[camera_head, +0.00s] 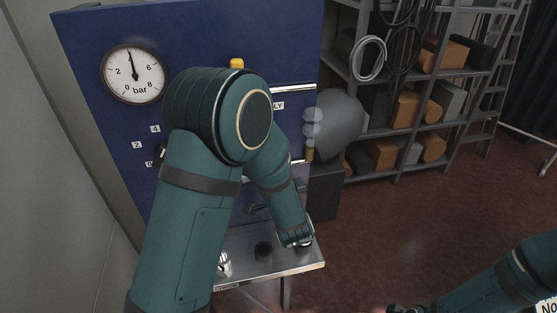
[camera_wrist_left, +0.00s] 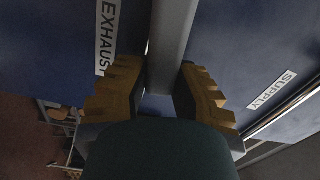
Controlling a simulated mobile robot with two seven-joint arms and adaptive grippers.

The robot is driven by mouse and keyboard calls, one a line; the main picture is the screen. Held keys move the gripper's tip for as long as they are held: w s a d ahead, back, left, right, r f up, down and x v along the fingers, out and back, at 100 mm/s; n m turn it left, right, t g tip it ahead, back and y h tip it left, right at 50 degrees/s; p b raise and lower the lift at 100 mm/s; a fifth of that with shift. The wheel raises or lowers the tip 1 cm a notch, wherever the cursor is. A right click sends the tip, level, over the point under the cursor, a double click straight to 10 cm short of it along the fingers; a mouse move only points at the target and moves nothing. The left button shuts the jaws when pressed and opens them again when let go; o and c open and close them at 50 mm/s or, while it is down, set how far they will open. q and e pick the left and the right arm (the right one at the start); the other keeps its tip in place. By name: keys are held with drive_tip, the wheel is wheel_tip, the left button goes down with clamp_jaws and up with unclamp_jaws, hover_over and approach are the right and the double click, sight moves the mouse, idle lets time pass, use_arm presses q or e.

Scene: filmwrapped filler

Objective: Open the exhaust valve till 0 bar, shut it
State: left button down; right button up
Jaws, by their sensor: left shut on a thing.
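The blue panel (camera_head: 285,40) carries a round gauge (camera_head: 133,75) marked in bar; its needle points nearly straight up, between 2 and 6. In the left wrist view, my left gripper (camera_wrist_left: 164,72) has its tan ridged fingers on either side of a grey bar-like handle (camera_wrist_left: 173,35) and is shut on it. An EXHAUST label (camera_wrist_left: 106,38) is left of the bar and a SUPPLY label (camera_wrist_left: 271,91) is to its right. In the head view my arm hides the left gripper and the valve it holds. My right gripper (camera_head: 400,308) is barely visible at the bottom edge.
A metal tray table (camera_head: 275,262) stands below the panel. A grey rounded object (camera_head: 338,125) is at the panel's right edge. Shelves (camera_head: 405,85) with boxes and hoses stand at the back right. The brown floor (camera_head: 400,225) is open at right.

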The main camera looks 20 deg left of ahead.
use_arm(q)
drive_tip(key=shift+f+m, duration=0.5)
drive_tip(key=shift+m, duration=0.2)
drive_tip(key=c, duration=0.7)
unclamp_jaws()
drive_tip(key=shift+w+a, duration=0.1)
drive_tip(key=shift+c, duration=0.2)
drive_tip(key=v, duration=1.2)
